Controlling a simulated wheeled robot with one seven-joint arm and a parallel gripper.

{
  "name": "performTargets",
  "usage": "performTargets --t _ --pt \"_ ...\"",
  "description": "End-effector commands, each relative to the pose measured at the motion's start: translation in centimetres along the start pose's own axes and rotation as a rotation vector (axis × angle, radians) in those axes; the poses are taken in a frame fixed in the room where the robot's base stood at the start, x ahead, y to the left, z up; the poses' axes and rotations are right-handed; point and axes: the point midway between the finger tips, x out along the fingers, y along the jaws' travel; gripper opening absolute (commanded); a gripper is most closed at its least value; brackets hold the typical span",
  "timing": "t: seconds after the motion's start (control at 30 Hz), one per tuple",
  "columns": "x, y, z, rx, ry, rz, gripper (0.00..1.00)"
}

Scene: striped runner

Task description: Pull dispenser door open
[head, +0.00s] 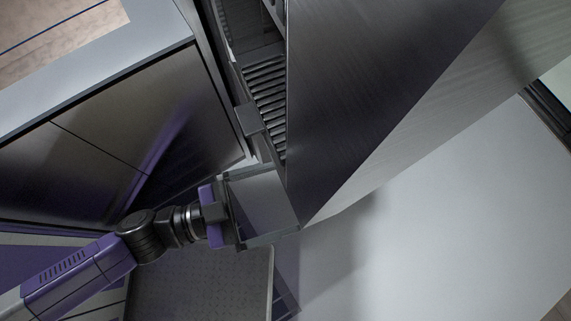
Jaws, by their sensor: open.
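The dispenser (375,85) is a large brushed-steel body that fills the upper middle of the head view, tilted in the picture. A pale, see-through framed panel (262,203) at its lower corner looks like the dispenser door. I cannot tell how far open it stands. My gripper (229,212), purple and black, is open at the left edge of this panel. The fingertips are partly hidden, and I cannot tell whether they touch the panel or a handle.
Dark slatted vents (266,95) line the dispenser's left side. Steel cabinet fronts (95,125) with a pale counter edge (130,60) stand at the left. A textured grey plate (200,285) lies below my gripper. The pale floor (450,230) at the lower right is clear.

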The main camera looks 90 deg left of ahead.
Motion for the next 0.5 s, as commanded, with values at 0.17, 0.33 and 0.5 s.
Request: performTargets --t 0.17,0.33,0.5 --pt "-1.2 0.7 -0.2 -0.002 0.000 0.013 1.00" --pt "-2.4 0.7 -0.1 -0.003 -0.001 0.008 1.00" --pt "-3.4 0.7 -0.1 -0.002 -0.002 0.005 1.00"
